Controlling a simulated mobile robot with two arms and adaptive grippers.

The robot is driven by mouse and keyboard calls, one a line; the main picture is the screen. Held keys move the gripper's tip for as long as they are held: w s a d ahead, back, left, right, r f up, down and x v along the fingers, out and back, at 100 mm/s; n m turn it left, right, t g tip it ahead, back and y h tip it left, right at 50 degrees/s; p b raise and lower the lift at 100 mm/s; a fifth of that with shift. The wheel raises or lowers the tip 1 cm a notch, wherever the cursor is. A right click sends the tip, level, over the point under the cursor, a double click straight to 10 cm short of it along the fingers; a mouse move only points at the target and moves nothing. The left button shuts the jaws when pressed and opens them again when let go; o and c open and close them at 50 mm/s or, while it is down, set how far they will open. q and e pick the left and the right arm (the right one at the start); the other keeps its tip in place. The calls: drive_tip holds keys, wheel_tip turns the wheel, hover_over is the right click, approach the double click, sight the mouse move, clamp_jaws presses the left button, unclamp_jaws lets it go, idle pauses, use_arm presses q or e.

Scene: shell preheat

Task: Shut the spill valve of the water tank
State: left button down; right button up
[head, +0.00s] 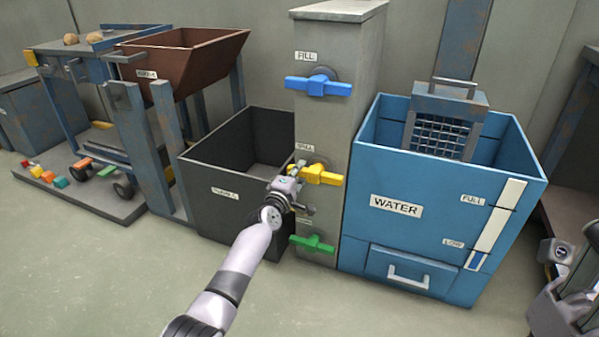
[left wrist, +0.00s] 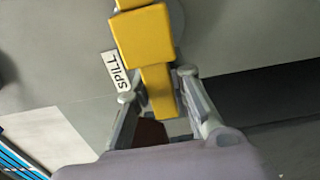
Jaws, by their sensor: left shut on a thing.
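My left gripper (head: 293,182) is at the left end of the handle. In the left wrist view, the fingers of the left gripper (left wrist: 160,112) are on both sides of the end of the yellow handle (left wrist: 142,38), shut on it, with the SPILL label (left wrist: 117,72) beside it. The blue water tank (head: 385,240) stands right of the column, its gauge (head: 497,225) showing blue only near LOW.
A blue FILL handle (head: 318,85) is above and a green handle (head: 312,243) below on the same column. A dark open bin (head: 225,205) stands left of the column. A brown hopper (head: 190,70) is further left. The floor in front is clear.

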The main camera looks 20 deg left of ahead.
use_arm(q)
drive_tip(key=c, duration=1.4)
unclamp_jaws()
drive_tip(key=shift+c, duration=0.2)
drive_tip(key=shift+s, duration=0.1)
drive_tip(key=s, duration=1.2)
drive_tip(key=shift+a, duration=0.25)
drive_tip(key=shift+w+f, duration=0.1)
